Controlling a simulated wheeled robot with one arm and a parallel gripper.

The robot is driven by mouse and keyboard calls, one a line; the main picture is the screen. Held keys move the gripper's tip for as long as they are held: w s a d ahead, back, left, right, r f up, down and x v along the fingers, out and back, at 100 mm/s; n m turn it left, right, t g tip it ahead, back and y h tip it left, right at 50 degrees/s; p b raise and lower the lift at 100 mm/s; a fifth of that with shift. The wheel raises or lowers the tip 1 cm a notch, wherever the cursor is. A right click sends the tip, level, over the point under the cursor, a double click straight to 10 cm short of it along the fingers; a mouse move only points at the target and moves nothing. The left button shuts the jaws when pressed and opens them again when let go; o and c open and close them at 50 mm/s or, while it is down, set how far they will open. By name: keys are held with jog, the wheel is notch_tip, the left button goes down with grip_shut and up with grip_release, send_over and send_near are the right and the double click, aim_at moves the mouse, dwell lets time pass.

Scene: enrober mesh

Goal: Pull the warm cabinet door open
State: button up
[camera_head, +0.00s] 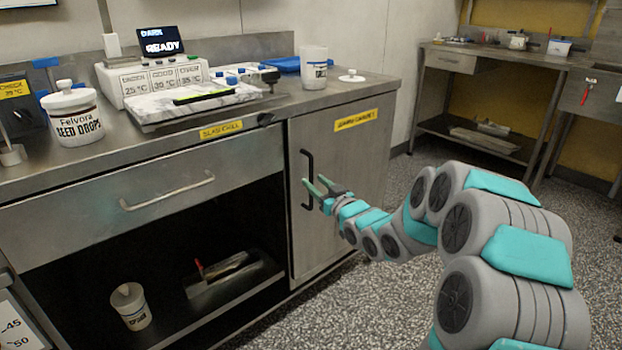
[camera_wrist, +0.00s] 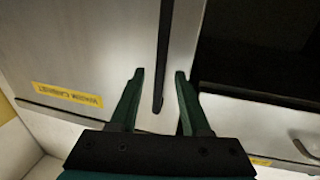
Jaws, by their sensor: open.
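The warm cabinet door (camera_head: 345,190) is a grey metal panel under the right end of the counter, with a yellow label (camera_head: 356,120) near its top. It appears shut. Its black vertical bar handle (camera_head: 307,165) is on the door's left side. My gripper (camera_head: 318,187) is open at the handle's lower part. In the wrist view the handle (camera_wrist: 162,60) comes down between the two green fingertips (camera_wrist: 160,75), with gaps on both sides. The door (camera_wrist: 80,60) and its label (camera_wrist: 67,95) also show there. I cannot tell any contact.
Left of the door are a wide drawer (camera_head: 150,195) and an open shelf bay (camera_head: 100,265) holding a white cup (camera_head: 130,306) and a metal tray (camera_head: 235,275). The counter above holds jars and a machine (camera_head: 150,80). Speckled floor (camera_head: 400,290) is clear before the door.

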aim_at(312, 180)
jog(key=shift+x, duration=1.5)
grip_shut()
dwell(0.4)
